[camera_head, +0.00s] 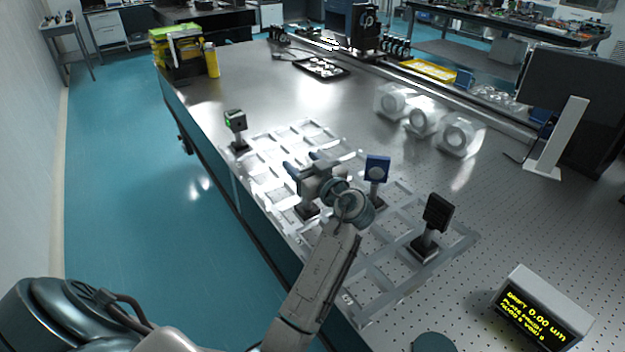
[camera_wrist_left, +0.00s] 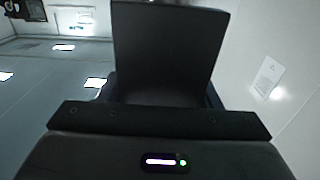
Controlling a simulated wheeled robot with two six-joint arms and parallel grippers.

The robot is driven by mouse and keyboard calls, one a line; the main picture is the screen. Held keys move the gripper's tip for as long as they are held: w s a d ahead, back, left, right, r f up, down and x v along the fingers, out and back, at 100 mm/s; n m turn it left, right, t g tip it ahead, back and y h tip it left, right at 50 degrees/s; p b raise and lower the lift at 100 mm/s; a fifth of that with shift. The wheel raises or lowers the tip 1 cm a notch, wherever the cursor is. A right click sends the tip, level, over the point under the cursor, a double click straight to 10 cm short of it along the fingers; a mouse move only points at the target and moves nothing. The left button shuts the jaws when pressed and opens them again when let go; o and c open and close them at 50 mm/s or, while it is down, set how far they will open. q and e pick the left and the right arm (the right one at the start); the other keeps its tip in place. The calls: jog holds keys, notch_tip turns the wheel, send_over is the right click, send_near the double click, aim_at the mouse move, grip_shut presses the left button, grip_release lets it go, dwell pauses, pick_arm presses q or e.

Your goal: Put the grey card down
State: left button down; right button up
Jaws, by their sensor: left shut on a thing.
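My left gripper (camera_head: 304,168), with blue fingers, is shut above the pale slotted frame (camera_head: 350,298) on the table. In the left wrist view a dark grey flat panel, which looks like the grey card (camera_wrist_left: 168,45), stands upright in front of the gripper. The card's face cannot be made out in the head view, where the gripper and wrist cover that spot. A dark square base (camera_head: 308,211) shows just below the gripper; whether it belongs to the card or touches the frame cannot be told. My right gripper is not in view.
A display box (camera_head: 541,308) is at the front right. White ring-faced blocks (camera_head: 424,120) stand farther back. Bare tabletop lies behind the frame.

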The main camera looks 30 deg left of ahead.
pick_arm(q)
jog(key=d+f, duration=0.1)
jog(key=s+d+f, duration=0.2)
jog(key=shift+d+f, duration=0.35)
dwell(0.3)
jog(key=shift+c, duration=2.2)
grip_release()
